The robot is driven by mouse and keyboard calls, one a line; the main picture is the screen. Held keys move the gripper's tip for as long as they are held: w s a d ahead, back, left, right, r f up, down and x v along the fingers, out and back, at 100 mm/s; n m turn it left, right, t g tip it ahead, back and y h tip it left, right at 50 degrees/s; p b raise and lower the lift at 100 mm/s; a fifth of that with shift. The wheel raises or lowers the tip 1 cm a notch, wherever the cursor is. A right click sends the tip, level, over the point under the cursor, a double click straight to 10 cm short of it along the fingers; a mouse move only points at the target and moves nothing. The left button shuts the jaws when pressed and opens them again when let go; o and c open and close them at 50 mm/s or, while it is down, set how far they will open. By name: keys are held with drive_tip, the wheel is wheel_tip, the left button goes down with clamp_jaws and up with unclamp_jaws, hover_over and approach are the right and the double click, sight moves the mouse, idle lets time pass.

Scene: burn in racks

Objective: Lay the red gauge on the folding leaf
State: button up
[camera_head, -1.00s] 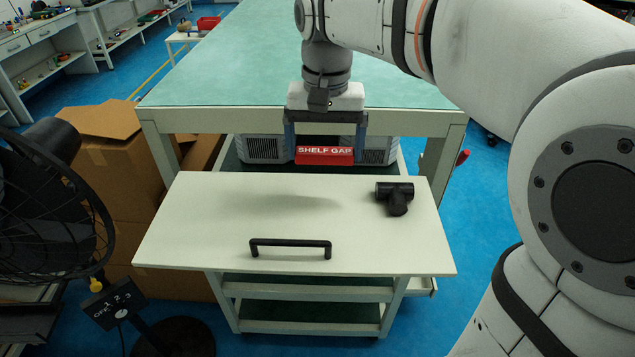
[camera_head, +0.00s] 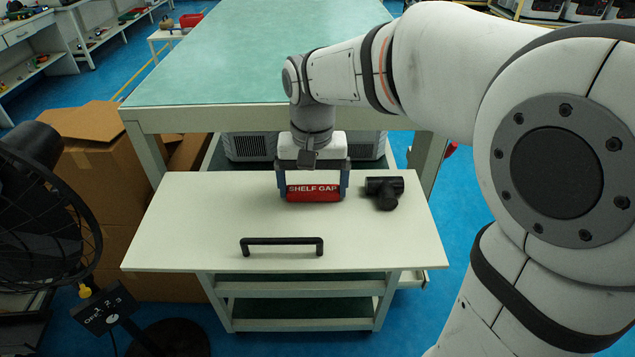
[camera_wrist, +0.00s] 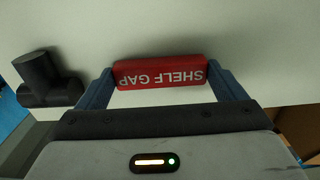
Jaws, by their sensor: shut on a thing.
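The red gauge (camera_head: 314,190), a block lettered "SHELF GAP", is held between the fingers of my gripper (camera_head: 313,186). My gripper is shut on it, one finger at each end. The gauge is over the far part of the white folding leaf (camera_head: 190,215), near its back edge. It looks very close to the surface; I cannot tell whether it touches. In the wrist view the gauge (camera_wrist: 160,72) spans the fingers, with the pale leaf (camera_wrist: 200,25) behind it.
A black pipe tee (camera_head: 384,190) lies on the leaf just right of the gauge. A black handle (camera_head: 282,242) stands near the leaf's front edge. The leaf's left part is clear. A green-topped bench (camera_head: 240,60) stands behind, a fan (camera_head: 40,220) at left.

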sight(313, 190)
drive_tip(key=o, duration=0.7)
drive_tip(key=shift+f, duration=0.1)
wheel_tip(313, 190, up, 12)
drive_tip(key=shift+r, duration=0.15)
